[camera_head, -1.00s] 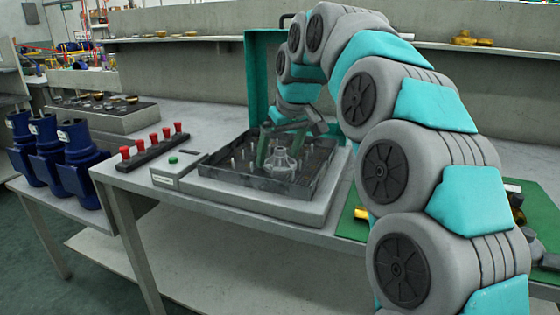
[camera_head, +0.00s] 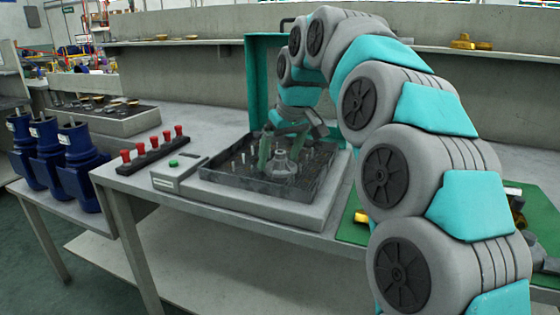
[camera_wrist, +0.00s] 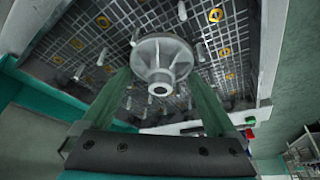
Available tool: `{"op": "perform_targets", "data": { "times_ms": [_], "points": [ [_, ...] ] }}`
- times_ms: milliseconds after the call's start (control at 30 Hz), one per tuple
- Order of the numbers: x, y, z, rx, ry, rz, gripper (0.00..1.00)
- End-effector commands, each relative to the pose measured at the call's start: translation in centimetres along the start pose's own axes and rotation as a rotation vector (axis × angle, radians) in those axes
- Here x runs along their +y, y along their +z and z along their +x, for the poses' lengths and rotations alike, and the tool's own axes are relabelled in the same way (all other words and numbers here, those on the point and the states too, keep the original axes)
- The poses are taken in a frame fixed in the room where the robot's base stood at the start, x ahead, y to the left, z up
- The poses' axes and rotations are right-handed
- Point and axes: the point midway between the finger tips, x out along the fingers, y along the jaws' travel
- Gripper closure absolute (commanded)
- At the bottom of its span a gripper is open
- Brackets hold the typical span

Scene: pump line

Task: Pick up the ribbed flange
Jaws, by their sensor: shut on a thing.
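The ribbed flange (camera_head: 284,163) is a pale grey metal piece with a round disc, ribs and a short hub. It is at the dark pegged tray (camera_head: 228,181), near the tray's middle. In the wrist view the flange (camera_wrist: 161,63) sits between the two green fingers of my gripper (camera_wrist: 160,85), which are shut on it. In the head view my gripper (camera_head: 280,150) comes down over the tray from behind the flange. Whether the flange touches the tray floor cannot be told.
Several pegs stand in the tray around the flange. A teal upright panel (camera_head: 262,85) rises behind the tray. A strip with red knobs (camera_head: 153,150) and a box with a green button (camera_head: 173,163) are to the left. Blue pump bodies (camera_head: 80,165) stand farther left.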

Motion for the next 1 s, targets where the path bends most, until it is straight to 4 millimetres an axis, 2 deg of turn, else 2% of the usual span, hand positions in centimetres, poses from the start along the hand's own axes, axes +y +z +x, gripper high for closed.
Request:
{"op": "perform_targets", "data": {
  "times_ms": [800,1000],
  "points": [
    [0.1,-1.4,-3.2,0.0,0.0,0.001,0.75],
    [-0.3,-0.1,-4.0,0.003,0.0,0.0,0.75]
  ]
}}
